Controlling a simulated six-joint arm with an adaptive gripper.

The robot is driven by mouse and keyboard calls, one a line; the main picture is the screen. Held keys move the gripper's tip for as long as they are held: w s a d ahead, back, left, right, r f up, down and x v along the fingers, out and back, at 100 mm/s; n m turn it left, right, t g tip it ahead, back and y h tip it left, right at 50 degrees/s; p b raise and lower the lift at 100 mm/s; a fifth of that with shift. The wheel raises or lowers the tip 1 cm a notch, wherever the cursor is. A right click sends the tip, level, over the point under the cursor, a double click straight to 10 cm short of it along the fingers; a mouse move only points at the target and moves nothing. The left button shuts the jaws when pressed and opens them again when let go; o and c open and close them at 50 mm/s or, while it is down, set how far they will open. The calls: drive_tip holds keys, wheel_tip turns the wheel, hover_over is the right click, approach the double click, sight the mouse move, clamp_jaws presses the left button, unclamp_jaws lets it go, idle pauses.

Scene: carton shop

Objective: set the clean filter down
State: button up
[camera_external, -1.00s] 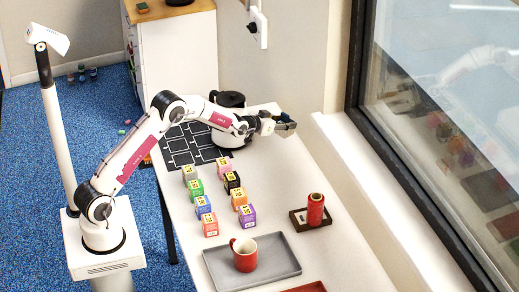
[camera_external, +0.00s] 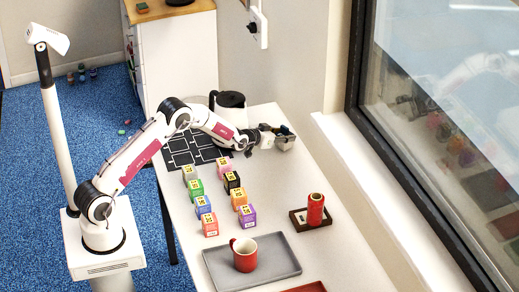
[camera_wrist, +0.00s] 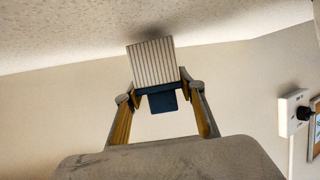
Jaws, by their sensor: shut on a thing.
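My gripper (camera_external: 272,134) is shut on a filter at the far end of the white table. In the wrist view my gripper (camera_wrist: 161,94) has its two fingers on either side of the filter's dark blue part. The clean filter (camera_wrist: 152,62) shows a pale block with fine parallel ribs beyond the fingertips. It is small in the external view (camera_external: 285,144), a light block below a dark part. A dark shadow lies close to the ribbed end on a pale speckled surface in the wrist view. I cannot tell whether the filter touches that surface.
A black-and-white machine (camera_external: 229,118) stands beside my gripper. A dark mat with white outlines (camera_external: 180,153) and several coloured boxes (camera_external: 239,198) are nearer. A grey tray (camera_external: 285,268) holds a red mug (camera_external: 244,254). A red cylinder (camera_external: 315,209) stands on a dark tray.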

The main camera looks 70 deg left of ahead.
drive_tip(key=shift+f, duration=0.4)
drive_tip(key=shift+f, duration=0.2)
drive_tip(key=o, duration=1.1)
drive_tip(key=shift+r, duration=0.1)
drive_tip(key=shift+r, duration=0.1)
drive_tip(key=shift+v, duration=3.75)
